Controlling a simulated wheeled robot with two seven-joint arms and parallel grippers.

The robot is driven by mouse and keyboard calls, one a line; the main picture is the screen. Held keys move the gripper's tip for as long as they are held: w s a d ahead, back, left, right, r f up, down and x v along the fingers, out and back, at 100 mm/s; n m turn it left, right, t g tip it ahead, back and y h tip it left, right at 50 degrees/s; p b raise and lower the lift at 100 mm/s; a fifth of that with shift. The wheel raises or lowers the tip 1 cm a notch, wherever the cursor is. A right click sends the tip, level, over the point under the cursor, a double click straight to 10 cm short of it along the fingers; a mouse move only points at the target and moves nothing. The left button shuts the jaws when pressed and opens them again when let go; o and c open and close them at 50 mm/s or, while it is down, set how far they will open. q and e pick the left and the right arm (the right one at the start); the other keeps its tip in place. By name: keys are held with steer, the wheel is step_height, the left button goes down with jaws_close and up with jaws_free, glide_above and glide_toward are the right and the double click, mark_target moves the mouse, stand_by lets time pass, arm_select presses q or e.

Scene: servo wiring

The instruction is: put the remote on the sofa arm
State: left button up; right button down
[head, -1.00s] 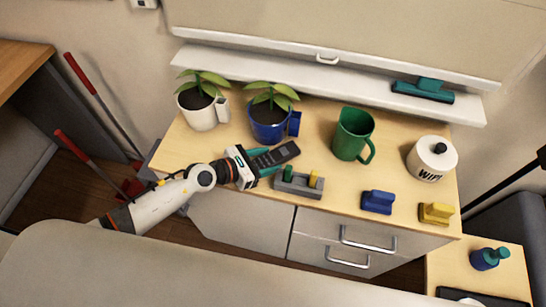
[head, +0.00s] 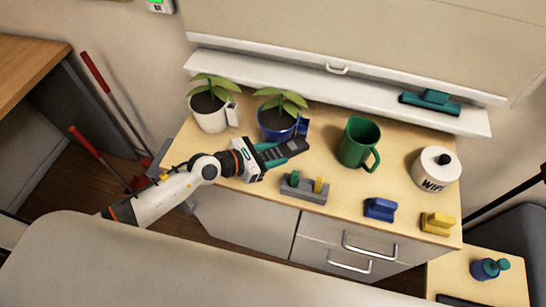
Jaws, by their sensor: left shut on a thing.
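The dark remote (head: 287,149) with its buttons lies in the teal fingers of my left gripper (head: 275,155). The gripper is shut on its near end, and the far end sticks out to the right, in front of the blue plant pot (head: 276,125). It is over the wooden top of the cabinet; whether it touches the top I cannot tell. A dark grey padded piece (head: 512,222) at the right edge may be part of the sofa; its arm I cannot make out for sure. My right gripper is out of view.
The cabinet top (head: 335,178) also holds a white plant pot (head: 209,117), a green mug (head: 358,142), a grey block holder (head: 303,188), a blue block (head: 379,208), a yellow block (head: 438,223) and a white jar (head: 436,170). A lower side table (head: 458,268) bears a blue bottle (head: 488,269).

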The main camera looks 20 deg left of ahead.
mark_target(273, 155)
arm_select(q)
step_height(273, 155, up, 13)
steer(key=p, duration=0.1)
steer(key=s+a+r+n+t+y, duration=0.2)
steer(key=s+a+r+n+y, duration=0.1)
steer(key=s+a+r, duration=0.2)
steer(key=s+a+b, duration=0.1)
steer(key=a, duration=0.1)
steer(key=shift+a+r+n+t, duration=0.15)
steer(key=shift+a+n+t, duration=0.15)
steer(key=shift+n+t, duration=0.1)
